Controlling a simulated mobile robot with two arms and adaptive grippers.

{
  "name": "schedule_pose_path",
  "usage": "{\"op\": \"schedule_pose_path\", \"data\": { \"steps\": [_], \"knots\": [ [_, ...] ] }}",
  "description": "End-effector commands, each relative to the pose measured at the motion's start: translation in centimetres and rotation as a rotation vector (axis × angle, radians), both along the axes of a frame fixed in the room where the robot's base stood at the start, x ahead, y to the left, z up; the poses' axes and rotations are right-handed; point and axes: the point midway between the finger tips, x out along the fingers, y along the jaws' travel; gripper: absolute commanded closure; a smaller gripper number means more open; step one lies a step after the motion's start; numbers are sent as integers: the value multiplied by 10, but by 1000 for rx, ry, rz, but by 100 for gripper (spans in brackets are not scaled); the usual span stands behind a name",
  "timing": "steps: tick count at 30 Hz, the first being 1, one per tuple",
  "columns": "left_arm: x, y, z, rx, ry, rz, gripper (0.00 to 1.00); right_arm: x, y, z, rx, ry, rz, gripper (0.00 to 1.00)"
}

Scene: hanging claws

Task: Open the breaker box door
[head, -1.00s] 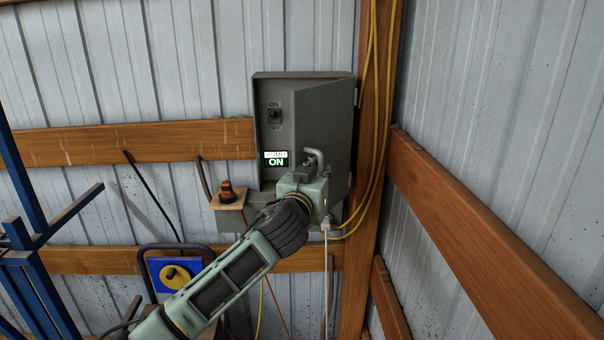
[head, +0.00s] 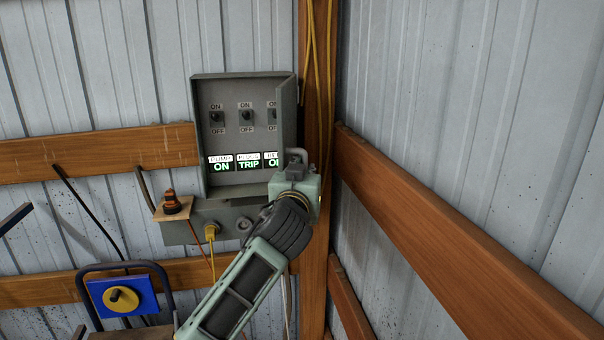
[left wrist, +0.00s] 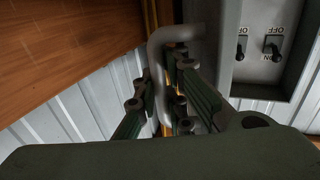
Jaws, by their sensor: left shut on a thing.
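The grey breaker box (head: 200,130) hangs on the wall left of the wooden corner post. Its door (head: 287,115), hinged on the right, stands well open and is seen almost edge-on in the head view. Inside, several ON/OFF switches (head: 217,118) and lit labels (head: 222,163) show; the rightmost are partly hidden by the door. My left gripper (head: 297,170) is at the door's grey handle (head: 300,153). In the left wrist view, the fingers (left wrist: 170,88) are closed around the handle bar (left wrist: 178,33). My right gripper is not in view.
A lower grey box (head: 200,222) with a yellow plug sits under the breaker box. An orange-topped fixture (head: 172,203) stands at its left. Yellow cables (head: 309,60) hang along the corner post, close to the door. A wooden rail (head: 440,230) runs along the right wall.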

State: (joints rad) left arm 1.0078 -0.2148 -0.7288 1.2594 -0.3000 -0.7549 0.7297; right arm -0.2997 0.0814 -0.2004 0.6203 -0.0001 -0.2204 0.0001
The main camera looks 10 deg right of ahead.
Motion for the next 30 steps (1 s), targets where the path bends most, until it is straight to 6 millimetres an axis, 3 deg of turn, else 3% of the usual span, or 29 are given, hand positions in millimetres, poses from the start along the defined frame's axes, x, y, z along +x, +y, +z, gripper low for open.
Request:
{"op": "schedule_pose_path", "data": {
  "steps": [1,4,5,8,19,23,30],
  "knots": [
    [-2,-3,-10,0,19,-5,100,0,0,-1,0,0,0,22],
    [-2,-3,-10,0,19,-5,100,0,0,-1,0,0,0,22],
    [-2,-3,-10,0,19,-5,89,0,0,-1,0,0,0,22],
    [-1,-3,-9,0,17,-4,81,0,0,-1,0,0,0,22],
    [-4,0,-5,0,8,-3,81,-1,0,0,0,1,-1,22],
    [-15,4,-4,-3,7,-3,81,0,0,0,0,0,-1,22],
    [-53,17,-5,-3,9,-4,81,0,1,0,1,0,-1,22]
  ]
}}
